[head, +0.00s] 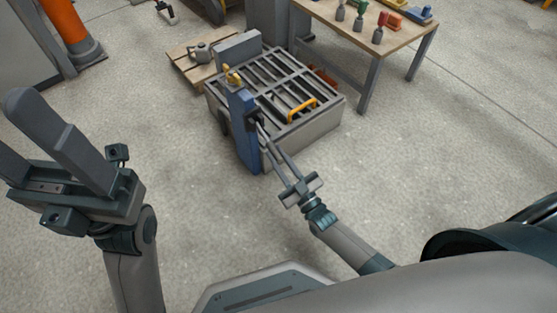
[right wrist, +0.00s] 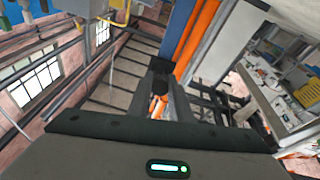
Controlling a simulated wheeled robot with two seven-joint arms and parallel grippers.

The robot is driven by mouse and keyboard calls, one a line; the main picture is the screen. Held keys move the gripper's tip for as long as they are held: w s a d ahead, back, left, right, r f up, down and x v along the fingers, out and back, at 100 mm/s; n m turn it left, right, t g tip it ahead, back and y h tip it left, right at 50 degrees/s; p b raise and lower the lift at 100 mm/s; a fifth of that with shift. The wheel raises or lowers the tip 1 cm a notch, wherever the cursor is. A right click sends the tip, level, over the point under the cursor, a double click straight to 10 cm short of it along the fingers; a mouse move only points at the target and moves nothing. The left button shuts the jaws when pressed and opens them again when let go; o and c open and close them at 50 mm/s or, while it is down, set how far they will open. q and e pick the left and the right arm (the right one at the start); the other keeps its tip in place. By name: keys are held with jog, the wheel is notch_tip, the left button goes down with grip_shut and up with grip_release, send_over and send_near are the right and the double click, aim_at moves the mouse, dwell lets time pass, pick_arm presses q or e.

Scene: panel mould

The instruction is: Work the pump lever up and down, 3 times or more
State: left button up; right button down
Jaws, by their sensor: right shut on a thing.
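The pump is a blue upright post (head: 245,135) at the front left corner of a grey grated mould, with a yellow fitting (head: 233,76) at its top. My right gripper (head: 262,128) reaches up from the lower right and is shut at the dark end of the pump lever (head: 252,116), beside the post. The fingers hide much of the lever. In the right wrist view the dark fingertips (right wrist: 161,78) meet close in front of the blue post (right wrist: 181,32). My left gripper (head: 12,130) is open and empty at the far left, well away from the pump.
The grated mould (head: 325,116) carries a yellow handle (head: 301,110). A workbench (head: 345,32) with tools is behind right. An orange post (head: 66,22) stands far left. The floor in front is clear.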

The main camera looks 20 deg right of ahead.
jog(key=shift+f, duration=0.15)
dwell(0.3)
jog(key=c, duration=1.6)
grip_release()
